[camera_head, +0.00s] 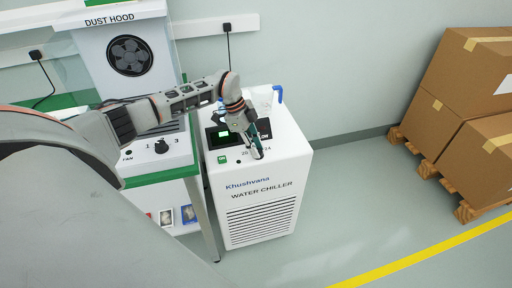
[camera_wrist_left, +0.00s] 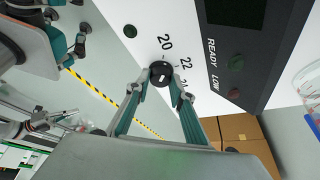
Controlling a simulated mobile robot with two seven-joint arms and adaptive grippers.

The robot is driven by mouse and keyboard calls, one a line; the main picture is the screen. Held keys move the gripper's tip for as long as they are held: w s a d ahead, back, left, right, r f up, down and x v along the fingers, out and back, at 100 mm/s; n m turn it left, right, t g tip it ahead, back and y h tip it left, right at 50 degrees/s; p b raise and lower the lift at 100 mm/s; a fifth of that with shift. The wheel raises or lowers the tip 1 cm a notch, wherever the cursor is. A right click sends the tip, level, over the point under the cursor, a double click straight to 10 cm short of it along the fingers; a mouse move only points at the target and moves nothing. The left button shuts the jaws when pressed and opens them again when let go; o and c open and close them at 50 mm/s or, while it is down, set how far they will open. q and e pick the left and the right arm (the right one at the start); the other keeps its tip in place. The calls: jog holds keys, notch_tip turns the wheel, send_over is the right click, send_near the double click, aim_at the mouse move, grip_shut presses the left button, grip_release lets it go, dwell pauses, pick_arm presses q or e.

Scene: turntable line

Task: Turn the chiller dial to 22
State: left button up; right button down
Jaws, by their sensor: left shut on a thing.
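The chiller dial (camera_wrist_left: 160,73) is a small black round knob with a white mark, on the white top of the water chiller (camera_head: 262,215). Numbers 20 and 22 are printed beside it in the left wrist view, with a third number partly covered by a finger. I cannot tell exactly which number the mark points to. My left gripper (camera_head: 257,151) is over the chiller's front top edge and hides the dial in the head view. In the left wrist view its two teal fingers (camera_wrist_left: 163,92) close around the knob from both sides. My right gripper is not seen.
A dark display panel (camera_wrist_left: 236,45) with READY and LOW lamps lies beside the dial. A blue-handled part (camera_head: 279,93) stands at the chiller's back. The dust hood bench (camera_head: 158,152) adjoins on the left. Cardboard boxes (camera_head: 465,100) on pallets stand right, past clear floor.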

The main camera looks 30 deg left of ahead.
pick_arm(q)
jog(key=shift+w+m+g, duration=0.15)
jog(key=shift+m+g, duration=0.25)
jog(key=shift+m, duration=0.5)
jog(key=m+g, duration=0.1)
jog(key=m, duration=0.1)
jog(key=shift+w+m+b, duration=0.1)
jog(key=shift+m+b, duration=0.2)
jog(key=m+g+b, duration=0.1)
jog(key=m, duration=0.3)
jog(key=shift+w+y+b, duration=0.1)
jog(key=shift+y+b, duration=0.2)
jog(key=shift+m+g, duration=0.3)
jog(key=o, duration=1.1)
